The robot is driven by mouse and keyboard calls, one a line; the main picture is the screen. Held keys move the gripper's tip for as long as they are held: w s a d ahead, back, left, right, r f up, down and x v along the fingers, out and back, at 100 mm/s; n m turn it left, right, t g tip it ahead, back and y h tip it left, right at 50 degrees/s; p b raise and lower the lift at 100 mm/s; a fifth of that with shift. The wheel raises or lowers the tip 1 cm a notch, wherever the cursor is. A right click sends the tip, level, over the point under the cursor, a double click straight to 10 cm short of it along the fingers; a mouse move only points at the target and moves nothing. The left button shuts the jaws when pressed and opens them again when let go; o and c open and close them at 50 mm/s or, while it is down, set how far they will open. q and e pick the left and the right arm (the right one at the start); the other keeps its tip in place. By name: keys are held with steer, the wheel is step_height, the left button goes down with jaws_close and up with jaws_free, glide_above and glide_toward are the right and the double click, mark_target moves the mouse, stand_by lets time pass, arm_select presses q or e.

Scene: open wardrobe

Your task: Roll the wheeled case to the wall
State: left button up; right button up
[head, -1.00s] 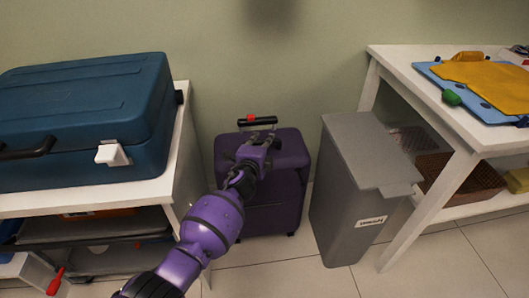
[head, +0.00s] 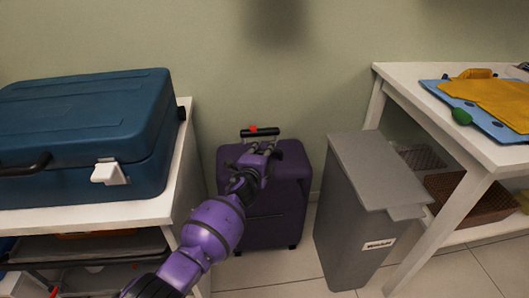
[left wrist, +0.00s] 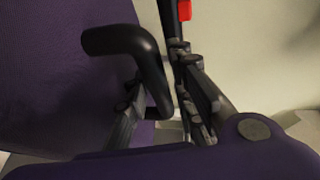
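The wheeled case (head: 283,200) is purple and stands upright on the floor, its back close to the green wall. Its black pull handle (head: 270,133) with a red button stands a little above the case's top. My left gripper (head: 264,149) is just below and in front of that handle. Its fingers are spread apart. In the left wrist view the case (left wrist: 50,70) fills the left side, and a bent black handle part (left wrist: 122,38) reaches down between the fingers (left wrist: 165,115). I cannot tell whether they touch it. My right gripper is out of view.
A white table (head: 120,214) with a blue case (head: 80,130) stands left. A grey bin (head: 350,215) stands just right of the wheeled case, beside a white table (head: 480,155) with blue and yellow items. Some tiled floor (head: 270,272) in front is clear.

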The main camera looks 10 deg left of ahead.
arm_select(q)
steer(key=shift+s, duration=0.1)
steer(key=shift+s+a+r, duration=0.15)
steer(key=shift+s, duration=0.35)
steer(key=v, duration=1.1)
